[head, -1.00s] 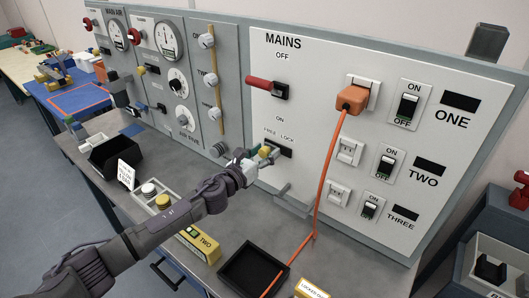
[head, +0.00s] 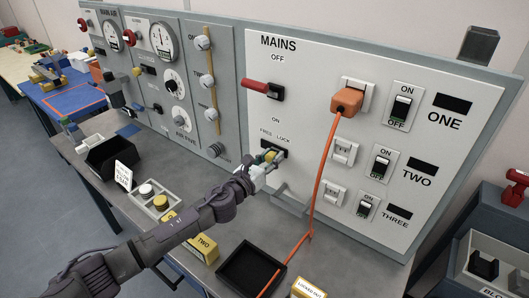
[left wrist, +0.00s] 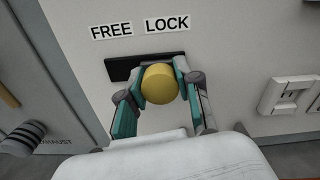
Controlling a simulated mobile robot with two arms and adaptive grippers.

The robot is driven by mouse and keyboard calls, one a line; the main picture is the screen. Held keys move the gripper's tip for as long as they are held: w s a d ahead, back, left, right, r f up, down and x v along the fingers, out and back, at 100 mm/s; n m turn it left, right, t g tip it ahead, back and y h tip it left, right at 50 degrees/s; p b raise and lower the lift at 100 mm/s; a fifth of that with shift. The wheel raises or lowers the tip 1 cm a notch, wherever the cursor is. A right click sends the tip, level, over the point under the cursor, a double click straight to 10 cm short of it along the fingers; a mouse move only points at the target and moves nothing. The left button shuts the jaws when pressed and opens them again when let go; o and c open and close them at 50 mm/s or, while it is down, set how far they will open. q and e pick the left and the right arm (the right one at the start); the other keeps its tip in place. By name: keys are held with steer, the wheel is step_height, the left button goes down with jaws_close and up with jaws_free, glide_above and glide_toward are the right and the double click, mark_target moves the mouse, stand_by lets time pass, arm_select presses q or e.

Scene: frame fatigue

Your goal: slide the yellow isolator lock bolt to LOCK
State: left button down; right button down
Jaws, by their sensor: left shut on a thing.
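The yellow isolator lock bolt (head: 271,156) sits in a dark slot low on the white MAINS panel, below the FREE and LOCK labels. In the left wrist view its round yellow knob (left wrist: 161,84) is under the word LOCK, toward the right part of the slot (left wrist: 122,68). Most of the bare slot shows to its left, under FREE. My left gripper (head: 262,168) is shut on the knob, with one teal finger on each side (left wrist: 161,92). The bolt's shaft is hidden behind the knob. My right gripper is not in view.
Above the slot a red lever (head: 257,86) points left, below the word OFF. An orange plug (head: 347,101) is in a socket to the right, and its cable (head: 321,170) hangs to the bench.

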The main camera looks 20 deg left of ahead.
arm_select(q)
steer(key=shift+s+d, duration=0.1)
steer(key=shift+d, duration=0.1)
steer(key=c, duration=1)
jaws_free()
steer(key=shift+c, duration=0.2)
steer(key=shift+o, duration=1.4)
steer(key=shift+d, duration=0.1)
steer(key=shift+s+a+f, duration=0.1)
steer(key=shift+s+a, duration=0.2)
steer(key=shift+s, duration=0.1)
steer(key=v, duration=1.1)
steer(key=shift+s+d, duration=0.1)
